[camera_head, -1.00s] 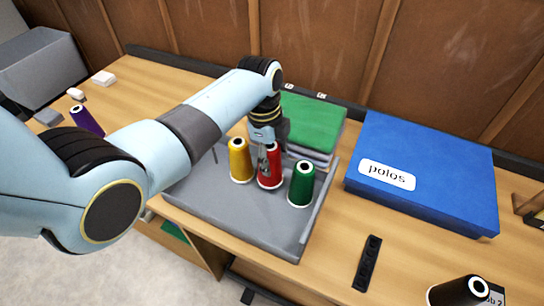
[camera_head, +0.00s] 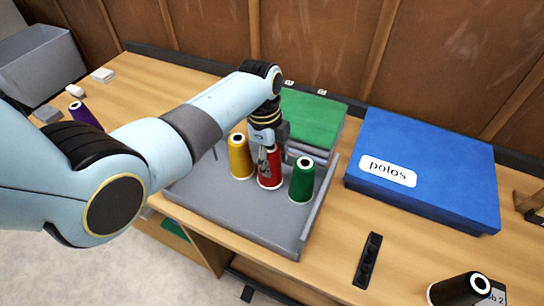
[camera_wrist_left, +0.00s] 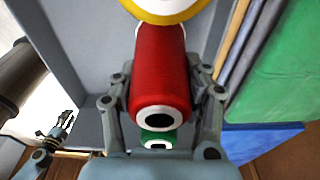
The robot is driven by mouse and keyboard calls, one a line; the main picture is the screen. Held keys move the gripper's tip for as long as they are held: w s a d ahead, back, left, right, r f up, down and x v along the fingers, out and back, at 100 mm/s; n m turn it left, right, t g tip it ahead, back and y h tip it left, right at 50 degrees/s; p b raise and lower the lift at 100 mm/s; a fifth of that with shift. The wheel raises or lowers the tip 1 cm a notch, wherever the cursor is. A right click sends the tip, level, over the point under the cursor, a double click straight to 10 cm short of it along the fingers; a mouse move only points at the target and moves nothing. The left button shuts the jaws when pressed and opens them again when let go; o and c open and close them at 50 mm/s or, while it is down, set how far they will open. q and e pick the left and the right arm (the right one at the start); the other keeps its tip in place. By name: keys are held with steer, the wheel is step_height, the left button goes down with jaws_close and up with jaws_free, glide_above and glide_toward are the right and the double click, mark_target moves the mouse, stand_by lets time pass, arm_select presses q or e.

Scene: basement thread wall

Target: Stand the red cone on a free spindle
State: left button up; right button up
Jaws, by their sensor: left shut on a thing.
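The red cone (camera_head: 270,172) is upright on the grey tray (camera_head: 225,212), between the yellow cone (camera_head: 240,158) and the green cone (camera_head: 302,180). My left gripper (camera_head: 266,152) comes down on it from above and is shut on its upper part. In the left wrist view the red cone (camera_wrist_left: 160,70) lies between the two fingers (camera_wrist_left: 160,105), with the green cone (camera_wrist_left: 158,137) beyond. A thin upright spindle (camera_head: 215,154) seems to stand left of the yellow cone. A small gripper (camera_wrist_left: 58,130), seemingly my right, shows in the wrist view; its jaws are unclear.
Folded green cloth (camera_head: 310,118) is stacked behind the tray. A blue box (camera_head: 430,150) labelled "polos" is at the right. A dark knobbed strip (camera_head: 368,262) and a black cone (camera_head: 460,290) are in front. A purple cone (camera_head: 84,115) and grey bin (camera_head: 45,65) are left.

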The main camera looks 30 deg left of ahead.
arm_select(q)
steer(key=shift+f, duration=0.1)
steer(key=shift+f, duration=0.1)
steer(key=shift+f, duration=0.15)
steer(key=o, duration=1.3)
steer(key=r, duration=0.4)
steer(key=a+r, duration=0.1)
steer(key=r, duration=0.7)
steer(key=shift+a, duration=0.25)
